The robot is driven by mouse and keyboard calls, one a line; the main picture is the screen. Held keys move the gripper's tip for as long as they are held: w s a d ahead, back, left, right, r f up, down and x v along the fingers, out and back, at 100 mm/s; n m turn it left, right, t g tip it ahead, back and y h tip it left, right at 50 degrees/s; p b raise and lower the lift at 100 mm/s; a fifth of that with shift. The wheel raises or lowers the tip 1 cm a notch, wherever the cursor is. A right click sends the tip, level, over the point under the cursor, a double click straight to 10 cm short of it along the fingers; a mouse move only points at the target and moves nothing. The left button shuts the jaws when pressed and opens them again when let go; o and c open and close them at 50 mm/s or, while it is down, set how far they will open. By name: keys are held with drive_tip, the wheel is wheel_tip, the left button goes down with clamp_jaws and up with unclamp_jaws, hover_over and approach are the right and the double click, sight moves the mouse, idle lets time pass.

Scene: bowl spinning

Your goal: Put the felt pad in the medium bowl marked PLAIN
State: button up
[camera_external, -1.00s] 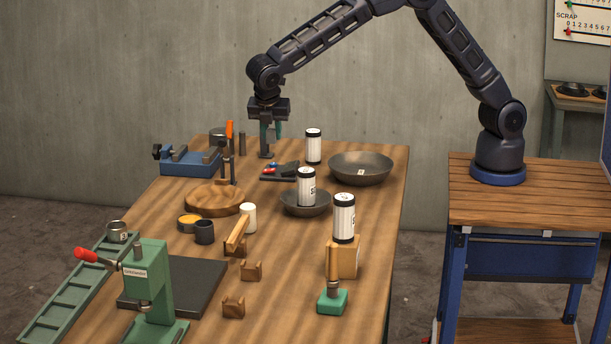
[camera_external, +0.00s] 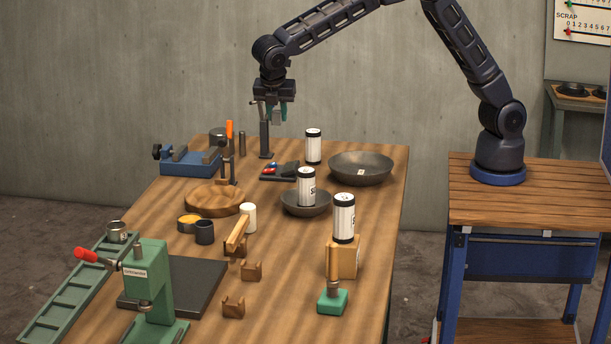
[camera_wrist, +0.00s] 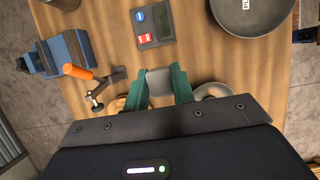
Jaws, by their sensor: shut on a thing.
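My gripper (camera_external: 276,114) is shut above the far part of the table, beside a dark upright post. In the wrist view its green fingers (camera_wrist: 159,88) hold a grey piece, which appears to be the felt pad (camera_wrist: 159,80). A wide dark bowl (camera_external: 378,177) stands at the table's right edge, right of and below my gripper, and looks empty apart from a small label. In the wrist view this bowl (camera_wrist: 268,22) is at the top right, cut off, with its label reading "PL". A smaller grey bowl (camera_external: 290,205) holds an upright canister.
A green press (camera_external: 150,290) stands at the front.

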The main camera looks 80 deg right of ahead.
hover_over(358, 171)
drive_tip(key=a, duration=0.2)
wheel_tip(358, 171, down, 6)
drive_tip(key=shift+d+f, duration=0.2)
drive_tip(key=shift+f, duration=5.25)
drive_tip(key=o, duration=1)
drive_tip(key=shift+o, duration=0.2)
wheel_tip(358, 171, up, 7)
